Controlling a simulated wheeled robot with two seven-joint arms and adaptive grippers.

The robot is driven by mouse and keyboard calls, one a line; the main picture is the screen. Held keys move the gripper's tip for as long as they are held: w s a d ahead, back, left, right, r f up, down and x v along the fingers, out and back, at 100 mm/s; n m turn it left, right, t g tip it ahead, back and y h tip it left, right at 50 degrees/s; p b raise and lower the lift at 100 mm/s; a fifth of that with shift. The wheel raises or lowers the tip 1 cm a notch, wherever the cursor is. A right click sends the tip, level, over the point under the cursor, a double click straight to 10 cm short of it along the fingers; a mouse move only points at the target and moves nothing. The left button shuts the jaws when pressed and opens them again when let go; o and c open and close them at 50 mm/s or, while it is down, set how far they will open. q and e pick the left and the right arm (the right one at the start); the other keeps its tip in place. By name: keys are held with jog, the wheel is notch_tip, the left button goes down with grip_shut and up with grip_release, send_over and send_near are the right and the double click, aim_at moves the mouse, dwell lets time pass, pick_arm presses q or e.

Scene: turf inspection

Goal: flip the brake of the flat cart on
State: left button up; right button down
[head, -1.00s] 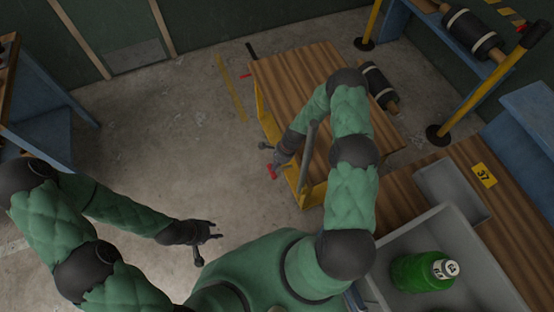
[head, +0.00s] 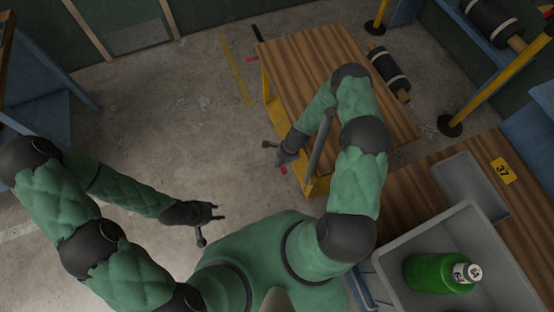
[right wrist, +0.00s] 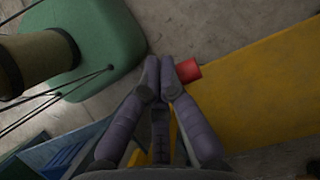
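The flat cart (head: 330,75) has a brown wooden deck on a yellow frame. A small red brake pedal (head: 283,169) sits low at its near left corner. In the right wrist view the red pedal (right wrist: 188,70) lies just right of the fingertips, beside the yellow frame (right wrist: 255,95). My right gripper (head: 281,158) is at that corner, its fingertips (right wrist: 161,72) together with nothing between them. They are very close to the pedal; contact cannot be told. My left gripper (head: 220,211) is open and empty over bare floor, left of the cart.
Another red piece (head: 252,59) shows at the cart's far left corner. A black roller (head: 389,72) lies beyond the cart. The floor at left is clear.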

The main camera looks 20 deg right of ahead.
jog(key=shift+f, duration=0.25)
dwell(0.5)
jog(key=a+r+p, duration=0.5)
jog(key=a+r, duration=0.2)
jog(key=r, duration=0.4)
jog(key=shift+w+a+r, duration=0.2)
dwell(0.4)
jog(key=s+a+r+n, duration=0.2)
jog(key=s+r+n, duration=0.2)
jog(key=s+n, duration=0.2)
jog(key=s+a+r+n, duration=0.3)
jog(key=s+n, duration=0.4)
jog(key=n, duration=0.3)
jog(key=shift+r, duration=0.5)
